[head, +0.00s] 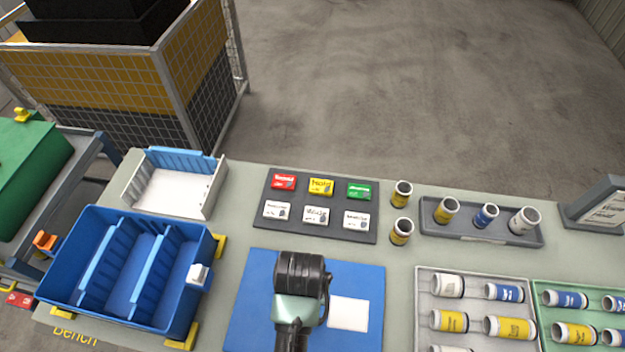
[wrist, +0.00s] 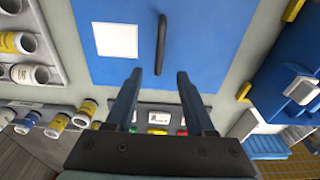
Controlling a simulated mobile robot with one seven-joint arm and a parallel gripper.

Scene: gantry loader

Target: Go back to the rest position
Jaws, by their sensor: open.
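My gripper (wrist: 159,75) is open and empty in the wrist view, its two dark fingers apart with nothing between them. It hangs above the bench, near the blue mat (wrist: 215,45). A thin dark bar (wrist: 161,45) lies on the mat just past the fingertips, apart from them. A white square (wrist: 115,40) is on the mat beside it. In the head view my arm covers part of the blue mat (head: 250,310), with the white square (head: 348,314) to its right. The fingers and the bar cannot be made out there.
A dark panel with coloured and white cards (head: 318,226) lies behind the mat. A blue divided bin (head: 65,272) stands left. Two upright yellow-labelled cans (head: 402,194), a grey tray of cans (head: 465,237) and racks of lying cans (head: 425,275) are right. A mesh crate (head: 150,92) stands behind.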

